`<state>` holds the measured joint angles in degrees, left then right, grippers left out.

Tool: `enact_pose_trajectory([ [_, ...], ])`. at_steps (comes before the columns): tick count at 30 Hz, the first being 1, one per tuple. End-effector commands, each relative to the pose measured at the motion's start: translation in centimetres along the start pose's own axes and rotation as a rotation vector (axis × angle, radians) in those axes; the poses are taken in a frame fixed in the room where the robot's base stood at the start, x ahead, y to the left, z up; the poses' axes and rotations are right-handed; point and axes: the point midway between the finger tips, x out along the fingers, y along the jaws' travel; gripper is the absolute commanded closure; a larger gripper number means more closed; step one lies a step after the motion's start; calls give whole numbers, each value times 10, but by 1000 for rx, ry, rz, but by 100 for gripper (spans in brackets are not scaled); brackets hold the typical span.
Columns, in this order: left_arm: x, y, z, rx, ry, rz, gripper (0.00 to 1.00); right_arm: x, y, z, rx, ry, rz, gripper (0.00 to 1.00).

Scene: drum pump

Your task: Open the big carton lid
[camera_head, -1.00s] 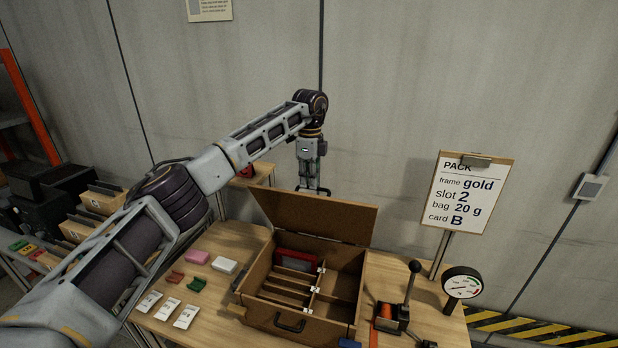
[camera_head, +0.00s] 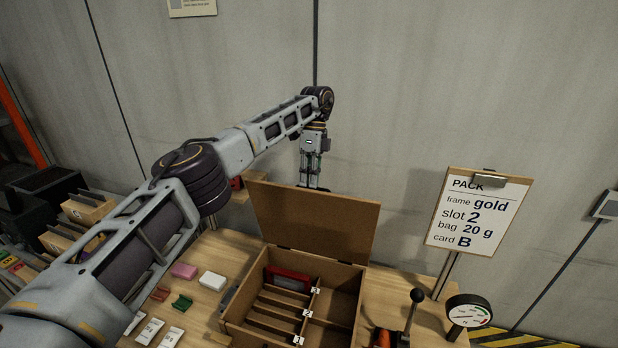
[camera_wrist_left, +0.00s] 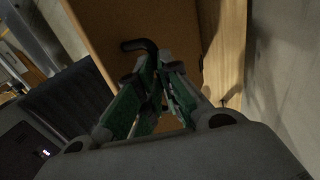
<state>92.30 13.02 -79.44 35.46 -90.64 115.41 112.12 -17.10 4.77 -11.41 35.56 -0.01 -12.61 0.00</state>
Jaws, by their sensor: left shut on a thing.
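The big carton (camera_head: 232,322) is an open brown box with a divided inside, on the wooden table. Its lid (camera_head: 312,222) stands raised at the back hinge, inner face toward the head camera. My left gripper (camera_head: 314,185) reaches down at the lid's upper edge, its fingertips hidden behind it. In the left wrist view, my left gripper (camera_wrist_left: 160,62) is shut at a dark handle (camera_wrist_left: 140,45) on the lid's brown outer face (camera_wrist_left: 105,35). My right gripper is out of view.
A red item (camera_head: 288,278) lies in the carton. Pink (camera_head: 184,271) and white (camera_head: 212,281) blocks and white cards (camera_head: 150,331) lie left of it. A lever (camera_head: 412,312), a gauge (camera_head: 468,311) and a sign (camera_head: 476,212) stand to the right. A grey wall is behind.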

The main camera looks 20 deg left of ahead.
Motion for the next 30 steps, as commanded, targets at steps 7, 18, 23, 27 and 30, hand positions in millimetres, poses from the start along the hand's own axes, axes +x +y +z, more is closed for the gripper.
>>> enact_pose_trajectory([
  [7,19,-5,-2,-1,-5,18,100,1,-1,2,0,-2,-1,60],
  [18,19,-5,-2,0,-6,17,68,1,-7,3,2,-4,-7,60],
  [23,19,-5,-2,0,-6,17,68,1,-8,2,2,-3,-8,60],
  [27,19,-5,-1,0,-6,17,68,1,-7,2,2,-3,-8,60],
  [30,19,-5,-1,-1,-6,17,68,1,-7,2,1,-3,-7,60],
])
